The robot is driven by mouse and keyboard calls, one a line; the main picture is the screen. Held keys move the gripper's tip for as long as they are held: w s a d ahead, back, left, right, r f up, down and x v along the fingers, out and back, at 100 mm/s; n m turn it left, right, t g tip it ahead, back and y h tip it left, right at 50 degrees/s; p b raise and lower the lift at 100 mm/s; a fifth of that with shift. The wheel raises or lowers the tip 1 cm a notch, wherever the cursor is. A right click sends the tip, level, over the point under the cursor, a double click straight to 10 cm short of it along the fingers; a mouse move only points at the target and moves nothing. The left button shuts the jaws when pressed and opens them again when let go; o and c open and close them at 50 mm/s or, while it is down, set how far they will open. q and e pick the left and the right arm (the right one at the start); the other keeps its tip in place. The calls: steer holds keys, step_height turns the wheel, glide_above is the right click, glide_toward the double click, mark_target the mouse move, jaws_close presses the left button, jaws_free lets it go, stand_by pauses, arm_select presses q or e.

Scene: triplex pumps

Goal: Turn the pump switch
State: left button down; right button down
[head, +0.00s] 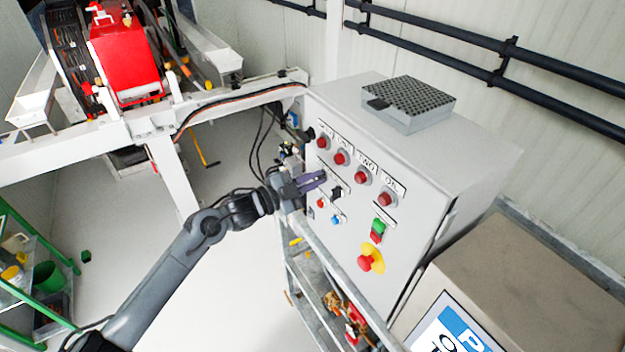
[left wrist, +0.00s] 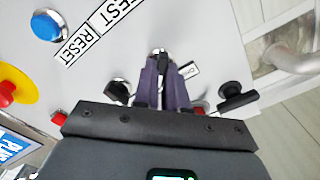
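The grey control cabinet (head: 385,240) carries rows of buttons and switches on its front. My left gripper (head: 322,178) has purple fingers and is at the upper left part of this panel. In the left wrist view the fingers (left wrist: 162,62) are close together on a dark switch handle (left wrist: 161,57) with a chrome base. The fingers hide most of this switch, and no clear gap shows beside it. Another black switch (head: 336,192) is just right of the fingers in the head view; it also shows in the left wrist view (left wrist: 118,91). My right gripper is not in view.
Red buttons (head: 362,178) line the panel above. A blue button (head: 336,219), a green and red switch (head: 378,230) and a yellow-ringed emergency stop (head: 371,260) are below. A perforated box (head: 409,103) is on top. A screen (head: 455,330) stands at lower right.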

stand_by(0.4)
arm_select(q)
steer(key=n, duration=0.3)
steer(key=shift+r+n+p, duration=0.1)
steer(key=shift+n+p, duration=0.3)
steer(key=shift+w+a+n+p, duration=0.15)
steer(key=shift+n+p, duration=1.15)
steer(key=shift+n, duration=2.2)
steer(key=shift+w+n+p, duration=0.1)
steer(key=shift+n+p, duration=1.2)
steer(key=shift+n, duration=2.2)
steer(key=c, duration=1.2)
jaws_free()
steer(key=shift+a, duration=0.1)
